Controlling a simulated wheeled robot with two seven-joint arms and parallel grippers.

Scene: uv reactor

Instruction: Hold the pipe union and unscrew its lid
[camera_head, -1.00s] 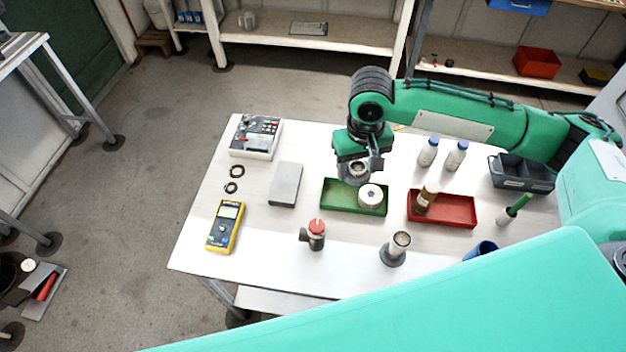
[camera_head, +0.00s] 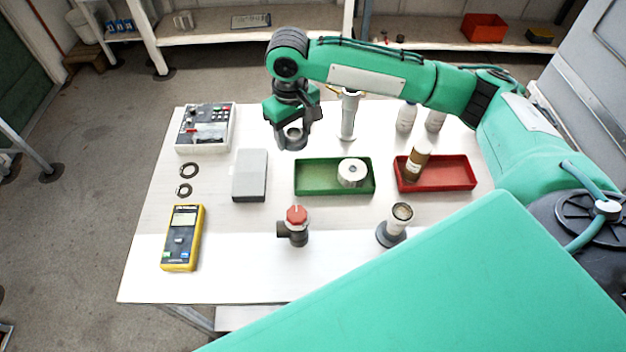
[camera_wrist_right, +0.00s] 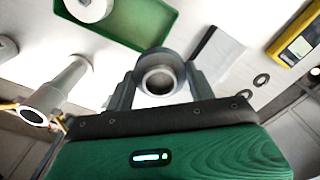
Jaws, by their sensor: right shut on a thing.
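My right gripper (camera_head: 291,143) is shut on a grey round fitting with an open bore, which I take to be the pipe union (camera_wrist_right: 160,77). The gripper points down and holds it above the back of the table, behind and left of the green tray. In the right wrist view the fitting sits between the two fingers of the right gripper (camera_wrist_right: 158,86), its round opening facing the camera. I cannot make out a separate lid on it. My left gripper is not in view.
The green tray (camera_head: 318,189) holds a pale ring-shaped part (camera_head: 351,172). A red tray (camera_head: 455,179) holds a brown bottle (camera_head: 417,163). A tall white pipe (camera_head: 348,116), a grey block (camera_head: 250,175), a red-capped valve (camera_head: 297,226) and a flanged pipe (camera_head: 396,226) stand nearby.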

